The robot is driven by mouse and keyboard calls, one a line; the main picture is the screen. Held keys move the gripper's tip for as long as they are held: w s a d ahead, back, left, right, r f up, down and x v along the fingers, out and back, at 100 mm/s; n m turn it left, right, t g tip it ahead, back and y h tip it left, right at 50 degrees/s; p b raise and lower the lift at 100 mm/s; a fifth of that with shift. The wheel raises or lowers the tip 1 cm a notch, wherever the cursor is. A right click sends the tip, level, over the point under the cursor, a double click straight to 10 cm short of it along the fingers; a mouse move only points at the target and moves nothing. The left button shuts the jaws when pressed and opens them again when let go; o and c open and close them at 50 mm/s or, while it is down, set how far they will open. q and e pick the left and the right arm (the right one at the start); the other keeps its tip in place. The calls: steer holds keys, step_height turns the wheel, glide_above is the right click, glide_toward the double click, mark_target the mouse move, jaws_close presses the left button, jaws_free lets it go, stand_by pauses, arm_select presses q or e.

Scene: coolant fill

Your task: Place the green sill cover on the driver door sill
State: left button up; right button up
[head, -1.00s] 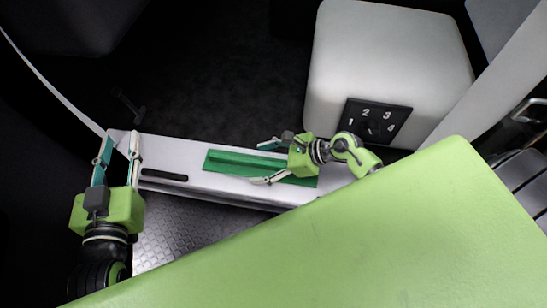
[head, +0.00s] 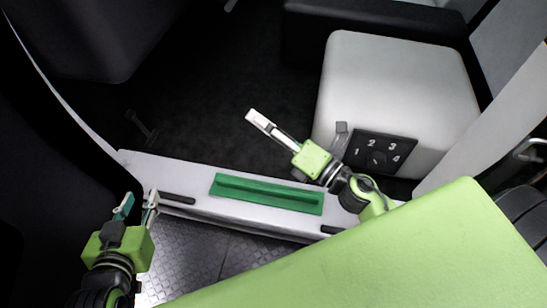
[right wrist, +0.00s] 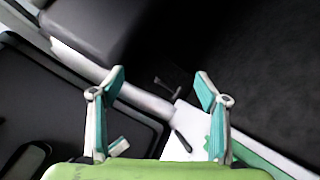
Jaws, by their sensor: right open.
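The green sill cover (head: 265,193) lies lengthwise on the white driver door sill (head: 190,180) in the head view, with nothing holding it. Part of it shows at the lower right of the right wrist view (right wrist: 250,160). My right gripper (head: 258,122) is above and behind the cover, apart from it. In the right wrist view (right wrist: 160,85) its two fingers are spread with nothing between them. My left gripper (head: 137,206) is at the sill's left end, in front of it, with its fingers apart and empty.
A pale seat (head: 395,90) with a dark numbered dial panel (head: 384,152) stands behind the sill's right part. Dark slots (head: 177,198) show in the sill. A large light-green surface (head: 400,250) fills the lower right. Dark floor behind the sill is mostly clear.

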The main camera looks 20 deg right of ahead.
steer(key=d+r+m+t+h, duration=0.15)
steer(key=d+m+h, duration=0.35)
steer(key=m, duration=0.8)
steer(key=s+a+f+m+g+h, duration=0.1)
steer(key=s+a+f+m+g, duration=0.4)
steer(key=m, duration=0.9)
steer(key=shift+s+a+f+g, duration=0.35)
steer(key=shift+s+f+g, duration=0.15)
steer(key=shift+f+g, duration=0.1)
